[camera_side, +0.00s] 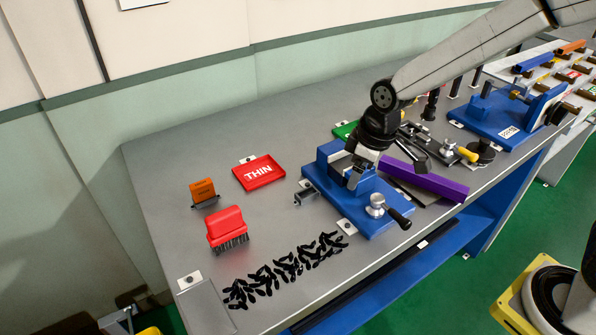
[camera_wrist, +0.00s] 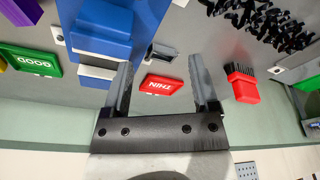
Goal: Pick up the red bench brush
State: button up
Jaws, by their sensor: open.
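The red bench brush (camera_side: 226,227) stands on the grey bench near its left end, dark bristles down. It also shows in the wrist view (camera_wrist: 243,86), to the right of my fingers, with the bristles toward the top. My gripper (camera_side: 356,172) is over the blue vise in the side view, well to the right of the brush. In the wrist view my gripper (camera_wrist: 163,88) has its two fingers apart with nothing held between them. The brush is fully visible and apart from the fingers.
A red THIN tray (camera_side: 259,173) and an orange block-shaped brush (camera_side: 203,191) lie behind the red brush. Black chips (camera_side: 285,268) are scattered in front of it. The blue vise (camera_side: 337,188) and a purple bar (camera_side: 424,181) stand to the right. Bare bench surrounds the red brush's left side.

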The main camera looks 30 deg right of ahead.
jog(key=w+a+n+g+y, duration=0.1)
jog(key=w+a+n, duration=0.55)
jog(key=a, duration=0.55)
jog(key=r+n+g+y, duration=0.1)
jog(key=n, duration=0.4)
send_over(223, 213)
jog(key=d, duration=0.2)
jog(key=shift+a, duration=0.25)
jog(key=shift+x, duration=1.25)
jog(key=shift+f, duration=0.15)
jog(key=shift+x, duration=2.45)
jog(key=shift+a, duration=0.1)
jog(key=shift+c, duration=0.2)
grip_shut()
